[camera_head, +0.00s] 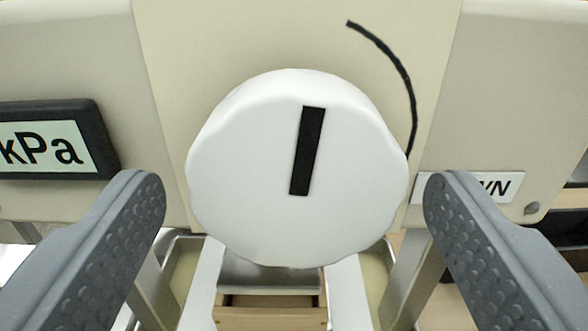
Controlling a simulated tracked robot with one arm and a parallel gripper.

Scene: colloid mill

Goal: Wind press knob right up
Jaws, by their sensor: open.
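The press knob (245,150) is a large white round knob with a scalloped rim, in the middle of the view. A black bar mark (307,151) on its face points nearly straight up, its top leaning slightly right. A black curved line (392,66) runs on the panel at the knob's upper right. My gripper (295,195) is open, with one grey studded finger at the left and one at the right of the knob's lower half. A gap shows between each finger and the rim. Nothing is held.
The beige panel (215,40) lies behind the knob. A kPa display (45,142) in a dark frame is near the left finger. A white label (490,187), ending in "WN", is partly covered by the right finger. Below are pale supports and a wooden box (270,317).

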